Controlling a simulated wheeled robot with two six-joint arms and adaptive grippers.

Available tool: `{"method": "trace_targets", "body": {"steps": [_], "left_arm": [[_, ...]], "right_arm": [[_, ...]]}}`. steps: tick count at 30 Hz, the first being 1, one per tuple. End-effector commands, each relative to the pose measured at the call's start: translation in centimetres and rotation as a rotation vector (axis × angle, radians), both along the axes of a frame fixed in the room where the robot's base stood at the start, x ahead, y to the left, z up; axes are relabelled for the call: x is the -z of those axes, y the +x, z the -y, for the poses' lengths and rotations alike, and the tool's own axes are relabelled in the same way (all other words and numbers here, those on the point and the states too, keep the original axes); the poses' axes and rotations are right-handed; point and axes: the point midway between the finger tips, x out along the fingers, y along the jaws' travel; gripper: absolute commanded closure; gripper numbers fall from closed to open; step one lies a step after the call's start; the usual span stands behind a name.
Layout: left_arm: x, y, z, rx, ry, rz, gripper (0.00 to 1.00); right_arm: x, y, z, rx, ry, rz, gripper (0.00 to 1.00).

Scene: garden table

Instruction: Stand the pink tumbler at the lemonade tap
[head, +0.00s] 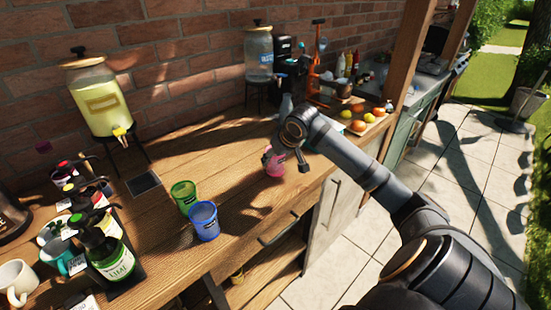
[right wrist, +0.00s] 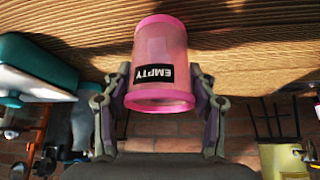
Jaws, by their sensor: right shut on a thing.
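The pink tumbler (head: 273,163) is at the table's front part, right of the green and blue cups. My right gripper (head: 285,160) is shut on its sides; in the right wrist view the tumbler (right wrist: 160,60) sits between both fingers with an "EMPTY" label. It looks upright; I cannot tell if its base touches the wood. The lemonade dispenser (head: 98,98), full of pale yellow drink, stands on a black stand at the left back. Its yellow tap (head: 119,131) faces front, above a dark square plate (head: 144,183). My left gripper is out of view.
A green cup (head: 184,195) and a blue cup (head: 204,221) stand between the tumbler and the dark plate. Syrup bottles (head: 108,250) and mugs (head: 17,280) crowd the left. A water dispenser (head: 258,55) and fruit (head: 360,125) are farther right. Wood behind the cups is clear.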

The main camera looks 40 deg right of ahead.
Motion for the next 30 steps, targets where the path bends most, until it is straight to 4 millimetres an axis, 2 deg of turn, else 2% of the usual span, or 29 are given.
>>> {"method": "trace_targets", "body": {"steps": [3, 13, 14, 18, 19, 30], "left_arm": [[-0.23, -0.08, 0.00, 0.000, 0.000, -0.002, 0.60], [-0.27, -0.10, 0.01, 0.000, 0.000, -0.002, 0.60], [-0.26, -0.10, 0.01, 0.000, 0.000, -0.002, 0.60], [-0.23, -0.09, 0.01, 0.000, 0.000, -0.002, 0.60], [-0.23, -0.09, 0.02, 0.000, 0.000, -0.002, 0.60], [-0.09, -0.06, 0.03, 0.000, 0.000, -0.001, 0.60]], "right_arm": [[0.92, -0.01, 0.00, 0.001, -0.001, 0.001, 0.74], [1.25, -0.01, -0.02, 0.000, 0.000, 0.001, 0.74], [1.31, 0.00, -0.01, 0.000, 0.000, 0.001, 0.41], [1.28, 0.00, -0.01, 0.000, 0.000, 0.002, 0.22], [1.28, 0.00, -0.01, 0.000, 0.000, 0.002, 0.19], [0.86, 0.03, 0.01, 0.001, -0.001, 0.004, 0.19]]}}
